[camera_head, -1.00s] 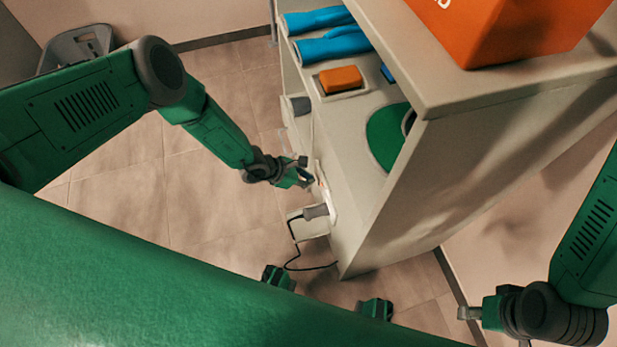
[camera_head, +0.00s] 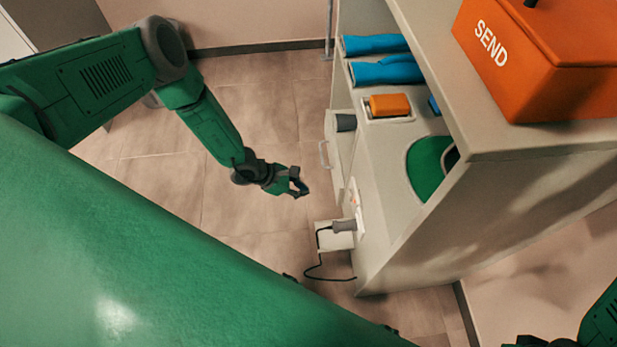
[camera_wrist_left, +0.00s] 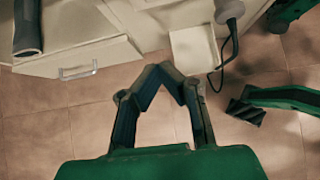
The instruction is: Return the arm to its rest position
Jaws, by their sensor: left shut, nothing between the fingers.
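My left arm comes in from the left in the head view, and its gripper (camera_head: 300,188) hangs over the tiled floor, left of the shelf unit. In the left wrist view the gripper's two fingers (camera_wrist_left: 172,72) meet at their tips with nothing between them. The gripper is shut, empty and apart from the cabinet front. Of my right arm, only a green and dark part shows at the lower right corner of the head view. The right gripper's fingers cannot be made out.
A pale shelf unit (camera_head: 400,262) stands right of the left gripper. A grey plugged-in device (camera_head: 344,225) with a black cable sits on its side. Blue rolls (camera_head: 385,72), an orange block (camera_head: 390,104) and an orange SEND box (camera_head: 540,75) are on the unit. Open floor (camera_head: 260,110) lies left.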

